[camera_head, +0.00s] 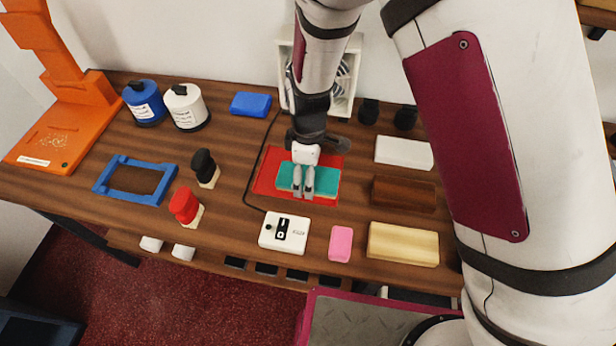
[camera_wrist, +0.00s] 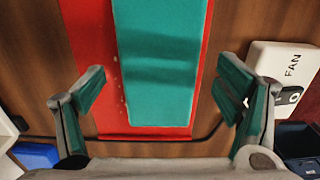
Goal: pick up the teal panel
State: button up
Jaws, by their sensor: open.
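The teal panel (camera_head: 325,181) lies flat on a red mat (camera_head: 262,180) in the middle of the counter. In the wrist view the teal panel (camera_wrist: 160,50) runs up and down the picture, with the red mat (camera_wrist: 90,45) showing along its sides. My gripper (camera_head: 303,194) is over the panel and covers part of it in the head view. In the wrist view my gripper (camera_wrist: 164,88) is open, with one finger on each side of the panel and nothing held. Dark bands of shadow cross the panel. How high the fingertips are above it is hard to tell.
A white fan switch box (camera_head: 284,232) stands in front of the mat, with a pink block (camera_head: 340,243) beside it. White (camera_head: 404,153), brown (camera_head: 403,194) and cream (camera_head: 403,244) blocks lie to the right. A black cable runs along the mat's left side.

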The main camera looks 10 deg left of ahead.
jog(key=shift+f, duration=0.8)
jog(key=shift+c, duration=0.2)
jog(key=c, duration=1.3)
